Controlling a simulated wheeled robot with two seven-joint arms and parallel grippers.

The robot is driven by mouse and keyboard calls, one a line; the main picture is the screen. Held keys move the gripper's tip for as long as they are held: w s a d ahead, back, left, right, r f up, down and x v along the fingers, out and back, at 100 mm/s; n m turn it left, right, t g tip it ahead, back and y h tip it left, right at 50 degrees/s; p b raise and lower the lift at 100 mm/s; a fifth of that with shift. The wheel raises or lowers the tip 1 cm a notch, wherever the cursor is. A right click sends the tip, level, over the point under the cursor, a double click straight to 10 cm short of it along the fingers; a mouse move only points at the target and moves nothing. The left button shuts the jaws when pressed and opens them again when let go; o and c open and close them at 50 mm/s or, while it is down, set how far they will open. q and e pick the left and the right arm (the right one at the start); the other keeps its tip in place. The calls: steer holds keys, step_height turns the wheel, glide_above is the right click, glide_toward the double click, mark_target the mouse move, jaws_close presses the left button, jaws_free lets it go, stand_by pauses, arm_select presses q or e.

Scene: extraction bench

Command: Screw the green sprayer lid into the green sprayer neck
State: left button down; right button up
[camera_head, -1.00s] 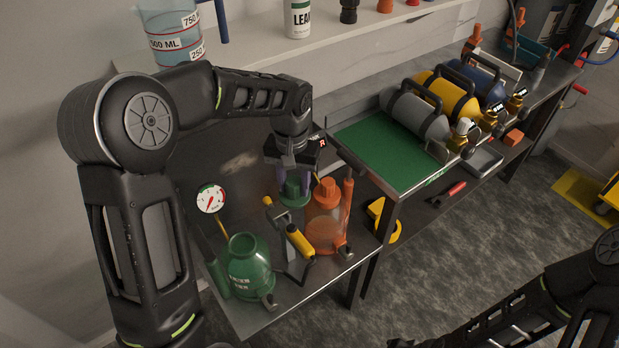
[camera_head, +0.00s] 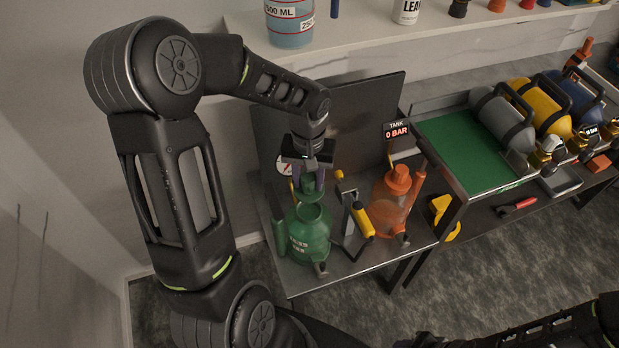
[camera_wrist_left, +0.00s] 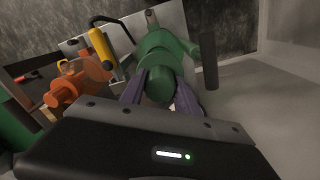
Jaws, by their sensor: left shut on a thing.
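My left gripper (camera_head: 310,176) is shut on the green sprayer lid (camera_head: 312,187) and points down over the green sprayer (camera_head: 309,238). The lid sits directly above the sprayer neck; I cannot tell whether they touch.
A gauge (camera_head: 283,163) is close behind the gripper. A raised back panel (camera_head: 350,115) bounds the bench. The green mat (camera_head: 458,148) is bare.

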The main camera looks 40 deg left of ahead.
mark_target(309, 194)
arm_select(q)
steer(key=shift+f+b, duration=2.45)
steer(key=shift+f, duration=0.5)
steer(key=shift+b, duration=0.35)
steer(key=shift+f+b, duration=1.1)
steer(key=shift+f, duration=0.2)
steer(key=shift+r, duration=0.1)
steer(key=m+p, duration=0.1)
steer(key=m, duration=0.3)
steer(key=shift+r+m+p, duration=0.1)
steer(key=shift+m+p, duration=0.2)
steer(key=shift+p, duration=0.05)
steer(key=m+p, duration=0.1)
steer(key=m, duration=0.2)
steer(key=shift+m, duration=0.8)
steer(key=c, duration=0.8)
jaws_free()
